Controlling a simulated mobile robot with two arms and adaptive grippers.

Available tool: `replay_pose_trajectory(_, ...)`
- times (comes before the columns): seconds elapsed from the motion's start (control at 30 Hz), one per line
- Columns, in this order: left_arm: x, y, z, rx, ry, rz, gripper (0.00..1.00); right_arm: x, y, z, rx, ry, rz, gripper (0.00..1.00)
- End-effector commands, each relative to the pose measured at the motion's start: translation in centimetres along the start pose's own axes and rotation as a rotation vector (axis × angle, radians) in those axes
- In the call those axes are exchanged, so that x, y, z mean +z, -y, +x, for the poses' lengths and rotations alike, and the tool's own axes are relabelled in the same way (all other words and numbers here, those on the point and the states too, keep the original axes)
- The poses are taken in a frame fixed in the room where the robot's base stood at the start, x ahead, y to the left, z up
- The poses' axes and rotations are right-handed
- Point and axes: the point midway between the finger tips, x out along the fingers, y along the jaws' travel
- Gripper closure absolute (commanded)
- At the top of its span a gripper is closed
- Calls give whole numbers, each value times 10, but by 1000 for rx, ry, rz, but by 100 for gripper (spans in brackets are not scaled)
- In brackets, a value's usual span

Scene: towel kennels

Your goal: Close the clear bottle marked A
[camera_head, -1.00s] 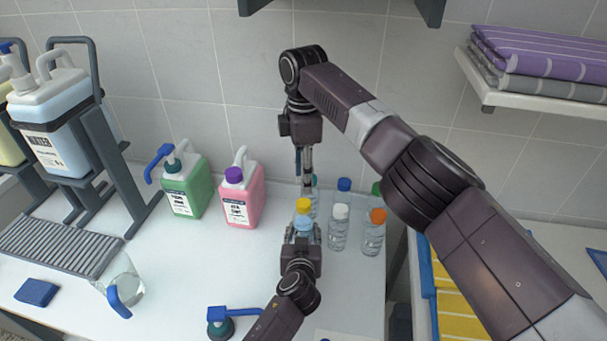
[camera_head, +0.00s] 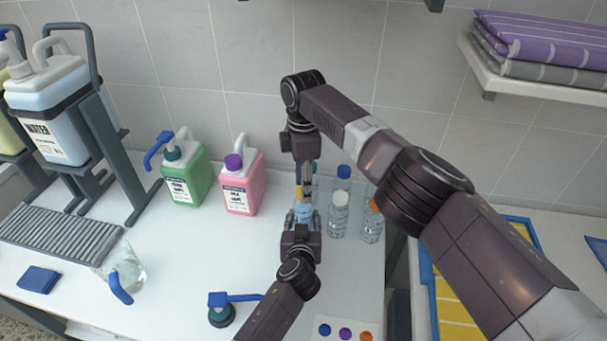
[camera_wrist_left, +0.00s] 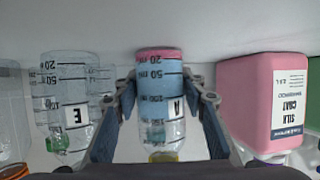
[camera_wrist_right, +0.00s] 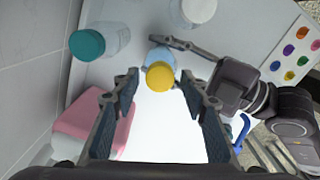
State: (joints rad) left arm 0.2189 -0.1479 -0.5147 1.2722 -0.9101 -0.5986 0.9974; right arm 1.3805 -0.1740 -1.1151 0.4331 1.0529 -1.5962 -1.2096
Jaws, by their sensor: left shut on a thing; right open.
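The clear bottle marked A (camera_wrist_left: 160,95) holds blue liquid with a pink layer, and its label shows in the left wrist view, where it hangs upside down in the picture. My left gripper (camera_head: 303,213) is shut around its body. A yellow cap (camera_wrist_right: 160,75) sits at the bottle's mouth; whether it is screwed tight cannot be told. My right gripper (camera_head: 302,192) points down from above, open, its fingers on either side of the cap. In the head view these fingers partly hide the cap.
Green (camera_head: 187,180) and pink (camera_head: 240,190) jugs stand to the left. A pump head (camera_head: 222,311) lies in front. A card with coloured dots (camera_head: 333,323) lies at the front edge.

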Motion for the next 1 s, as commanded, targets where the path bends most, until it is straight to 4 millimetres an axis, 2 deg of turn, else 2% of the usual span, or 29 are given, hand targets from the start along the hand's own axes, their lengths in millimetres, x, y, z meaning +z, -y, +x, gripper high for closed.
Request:
replay_pose_trajectory(0.37, 0, 0, 0, 0, 0, 0, 100, 0, 0, 5, 0, 0, 0, 61)
replay_pose_trajectory(0.7, 0, 0, 0, 0, 0, 0, 100, 0, 0, 5, 0, 0, 0, 98)
replay_pose_trajectory(0.87, 0, 0, 0, 0, 0, 0, 100, 0, 0, 5, 0, 0, 17, 100)
replay_pose_trajectory(1.0, 0, 0, 0, 0, 0, 0, 100, -1, 0, 5, -1, -2, 155, 100)
